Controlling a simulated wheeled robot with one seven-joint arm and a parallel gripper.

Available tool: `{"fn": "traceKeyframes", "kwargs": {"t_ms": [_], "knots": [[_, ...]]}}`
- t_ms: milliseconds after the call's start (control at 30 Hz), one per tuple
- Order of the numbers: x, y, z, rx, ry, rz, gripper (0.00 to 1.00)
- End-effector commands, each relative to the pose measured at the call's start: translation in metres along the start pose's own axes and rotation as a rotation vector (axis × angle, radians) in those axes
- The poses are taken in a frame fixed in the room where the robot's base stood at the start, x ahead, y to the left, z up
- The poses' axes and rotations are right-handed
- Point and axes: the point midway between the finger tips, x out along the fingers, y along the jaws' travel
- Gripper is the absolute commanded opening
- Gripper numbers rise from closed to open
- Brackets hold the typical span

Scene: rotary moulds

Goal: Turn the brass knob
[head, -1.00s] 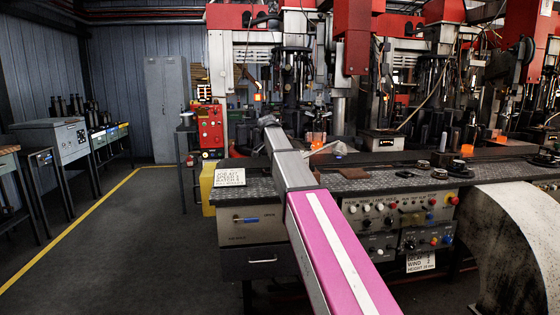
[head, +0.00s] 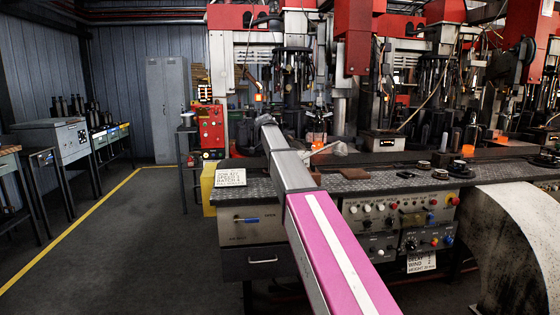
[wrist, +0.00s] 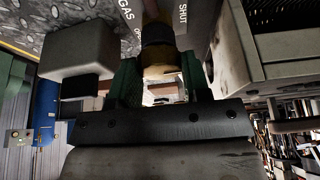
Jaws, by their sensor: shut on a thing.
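The brass knob (wrist: 160,72) shows in the wrist view as a tan, rounded piece below a dark collar. It sits between the green-padded fingers of my gripper (wrist: 158,88), which is shut on it. The knob is on a grey plate lettered "GAS" and "SHUT". Its pointing direction cannot be told. In the head view my arm runs from the lower right up to the bench, and neither the gripper nor the knob can be made out there.
A grey block (wrist: 78,50) stands left of the fingers in the wrist view, and a pale metal box (wrist: 285,45) is close on the right. The head view shows a bench with a control panel (head: 400,225), a blue handle (head: 249,219) and red-topped machines behind. Open floor lies left.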

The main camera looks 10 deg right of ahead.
Motion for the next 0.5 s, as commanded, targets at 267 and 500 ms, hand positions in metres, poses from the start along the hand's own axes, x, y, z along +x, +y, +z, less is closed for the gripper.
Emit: {"fn": "traceKeyframes", "kwargs": {"t_ms": [267, 500], "knots": [[0.0001, 0.0002, 0.0004, 0.007, -0.002, 0.003, 0.20], [0.0002, 0.0002, 0.0004, 0.007, -0.002, 0.003, 0.69]]}}
